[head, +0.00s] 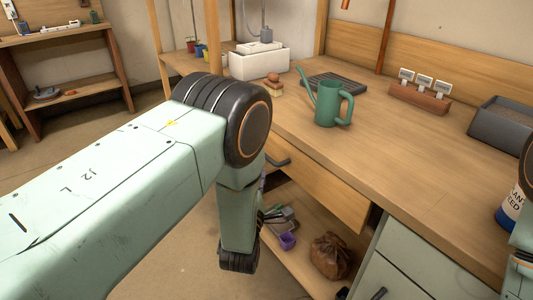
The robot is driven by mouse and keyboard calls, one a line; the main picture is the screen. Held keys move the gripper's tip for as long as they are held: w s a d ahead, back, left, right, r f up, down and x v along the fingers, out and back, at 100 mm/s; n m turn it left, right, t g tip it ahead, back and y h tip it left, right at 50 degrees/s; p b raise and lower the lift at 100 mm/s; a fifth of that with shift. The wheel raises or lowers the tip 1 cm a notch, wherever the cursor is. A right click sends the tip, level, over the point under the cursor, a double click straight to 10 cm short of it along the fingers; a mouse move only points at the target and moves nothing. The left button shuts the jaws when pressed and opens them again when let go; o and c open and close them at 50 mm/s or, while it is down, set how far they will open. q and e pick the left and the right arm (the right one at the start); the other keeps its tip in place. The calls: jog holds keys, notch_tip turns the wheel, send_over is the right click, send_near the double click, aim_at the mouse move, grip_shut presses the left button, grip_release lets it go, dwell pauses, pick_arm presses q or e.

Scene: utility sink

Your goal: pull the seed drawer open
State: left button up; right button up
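A wooden drawer (325,187) sits under the front edge of the workbench, with a dark bar handle (280,161) near its left end. The drawer front looks about flush with the bench, so it appears closed. My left arm comes in from the left, bends at a dark elbow and hangs down just left of the handle, covering the drawer's left end. I cannot clearly make out my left gripper; grey and dark parts beside the forearm blend with items on the shelf. Only a little of my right arm shows at the right edge; its gripper is outside the view.
A green watering can (333,104), a dark seed tray (334,86), a wooden block with labels (420,97) and a grey bin (503,125) stand on the bench. Below are a purple pot (288,241) and brown sack (330,257). A pale green cabinet (395,262) stands right.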

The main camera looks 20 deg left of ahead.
pick_arm(q)
jog(key=w, duration=0.2)
jog(key=w+b, duration=0.1)
jog(key=w, duration=0.1)
jog(key=w+a, duration=0.1)
jog(key=w, duration=0.1)
jog(key=shift+w+r+b, duration=0.3)
jog(key=shift+r+b, duration=0.05)
jog(key=shift+b, duration=0.05)
jog(key=shift+w, duration=0.3)
jog(key=shift+s, duration=0.1)
jog(key=shift+c, duration=0.7)
grip_shut()
